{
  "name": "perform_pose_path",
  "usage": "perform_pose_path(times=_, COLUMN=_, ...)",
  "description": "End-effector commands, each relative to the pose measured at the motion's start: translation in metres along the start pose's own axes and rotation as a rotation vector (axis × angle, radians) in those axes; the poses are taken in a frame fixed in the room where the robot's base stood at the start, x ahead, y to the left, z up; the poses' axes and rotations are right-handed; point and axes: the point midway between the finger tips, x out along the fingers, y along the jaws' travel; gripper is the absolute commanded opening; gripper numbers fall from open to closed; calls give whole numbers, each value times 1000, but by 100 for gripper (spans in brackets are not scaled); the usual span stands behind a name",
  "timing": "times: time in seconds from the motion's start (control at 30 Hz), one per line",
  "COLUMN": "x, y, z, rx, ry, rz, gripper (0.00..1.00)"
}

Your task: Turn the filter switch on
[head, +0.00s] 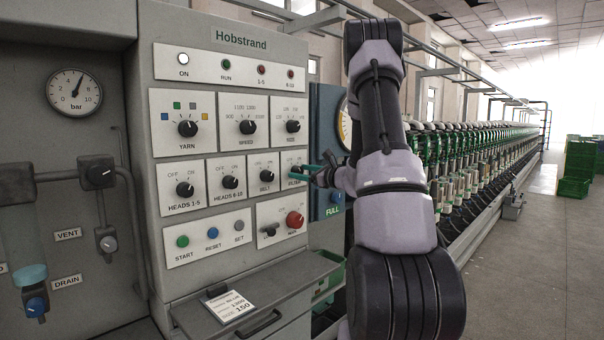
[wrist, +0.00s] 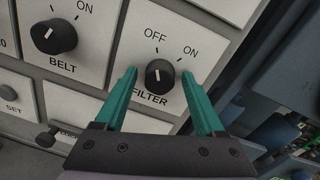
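The filter switch (wrist: 160,75) is a round black knob with a white pointer line on a light panel plate, marked OFF and ON above and FILTER below. Its pointer is up, toward the OFF mark rather than ON at the upper right. My gripper (wrist: 159,72) is open, with one teal finger on each side of the knob and a gap showing on both sides.
The belt switch (wrist: 54,37) is just left of the filter switch. Below are the red knob (head: 294,220) and start button (head: 182,241). A shelf (head: 262,290) juts out under the panel. A blue cabinet (head: 326,130) stands right of the panel.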

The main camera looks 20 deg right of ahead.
Motion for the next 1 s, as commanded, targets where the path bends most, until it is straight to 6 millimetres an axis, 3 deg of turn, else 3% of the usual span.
perform_pose_path(times=0.03, x=0, y=0, z=0, rx=0, ry=0, rz=0, gripper=49)
perform_pose_path(times=0.17, x=0, y=0, z=0, rx=0, ry=0, rz=0, gripper=0)
perform_pose_path(times=0.57, x=0, y=0, z=0, rx=63, ry=-2, rz=-1, gripper=0)
perform_pose_path(times=1.0, x=-1, y=0, z=-1, rx=412, ry=-18, rz=-6, gripper=0)
